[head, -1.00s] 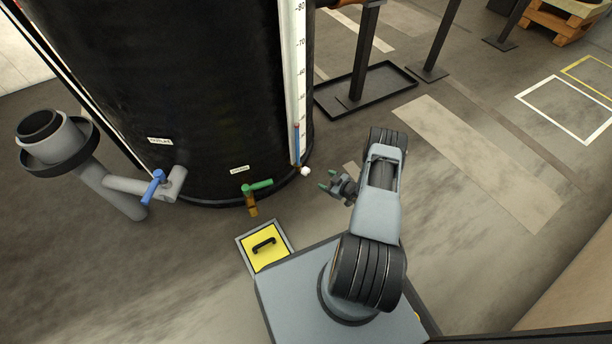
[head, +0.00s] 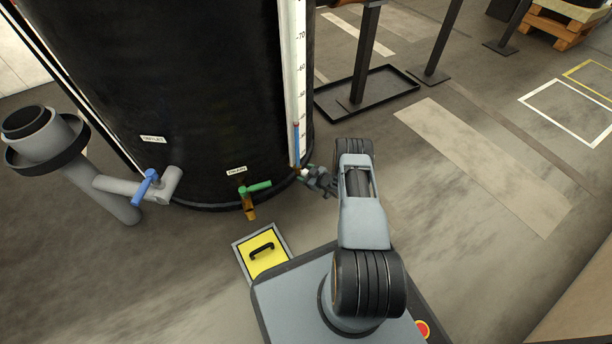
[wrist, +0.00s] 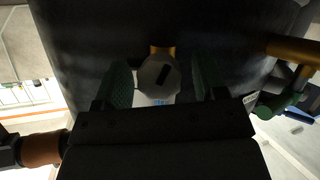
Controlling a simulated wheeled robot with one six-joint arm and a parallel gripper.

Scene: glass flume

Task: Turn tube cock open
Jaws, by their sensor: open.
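My gripper (head: 309,173) is open at the cock. In the wrist view its green-padded fingers (wrist: 161,84) stand on either side of the knob, with dark gaps between pads and knob. Whether the fingertips reach fully past the knob I cannot tell.
A green-handled valve (head: 256,188) and a blue-handled valve (head: 150,186) sit left on the black tank (head: 200,90). The green handle also shows right in the wrist view (wrist: 278,106). A yellow floor hatch (head: 264,252) lies in front.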

